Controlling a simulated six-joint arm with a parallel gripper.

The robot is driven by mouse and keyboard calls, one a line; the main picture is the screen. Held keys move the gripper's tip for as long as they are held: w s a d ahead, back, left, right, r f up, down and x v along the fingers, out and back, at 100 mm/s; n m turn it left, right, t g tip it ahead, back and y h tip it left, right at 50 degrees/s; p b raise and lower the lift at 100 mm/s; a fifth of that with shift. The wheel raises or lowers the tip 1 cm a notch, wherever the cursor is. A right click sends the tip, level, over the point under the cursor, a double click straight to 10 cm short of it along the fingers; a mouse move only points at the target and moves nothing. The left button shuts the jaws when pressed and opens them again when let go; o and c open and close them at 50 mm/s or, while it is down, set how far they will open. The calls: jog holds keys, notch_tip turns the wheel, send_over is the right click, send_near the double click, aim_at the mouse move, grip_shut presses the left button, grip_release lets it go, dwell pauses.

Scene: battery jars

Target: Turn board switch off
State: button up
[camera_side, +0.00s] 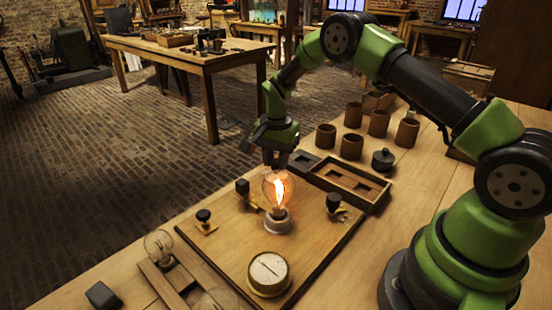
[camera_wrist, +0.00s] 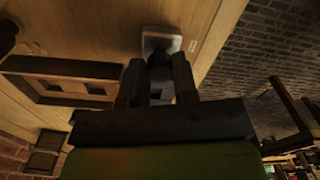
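The wooden board (camera_side: 222,245) carries a lit bulb (camera_side: 277,188) with a bright orange filament. Three dark-topped fittings stand on it: a small black knob on a brass plate (camera_side: 204,216), a dark block (camera_side: 242,187) left of the bulb, and a black knob (camera_side: 333,203) at the right. I cannot tell which is the switch. My gripper (camera_side: 275,160) points down just behind and above the bulb. In the wrist view its fingers (camera_wrist: 157,78) stand apart, with a dark piece between the tips and a grey block (camera_wrist: 160,38) beyond. Whether they grip it is unclear.
A round dial meter (camera_side: 268,273) sits on the board's front. A compartmented wooden tray (camera_side: 372,207) lies behind at the right, with several brown jars (camera_side: 351,146) and a dark lidded pot (camera_side: 383,160). An unlit bulb (camera_side: 158,244) stands at front left. The brick floor lies beyond the table edge.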

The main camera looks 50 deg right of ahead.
jog(key=shift+c, duration=0.7)
jog(key=shift+n, duration=0.3)
jog(key=n, duration=1.1)
jog(key=shift+n, duration=0.3)
jog(key=o, duration=0.9)
jog(key=shift+o, duration=0.2)
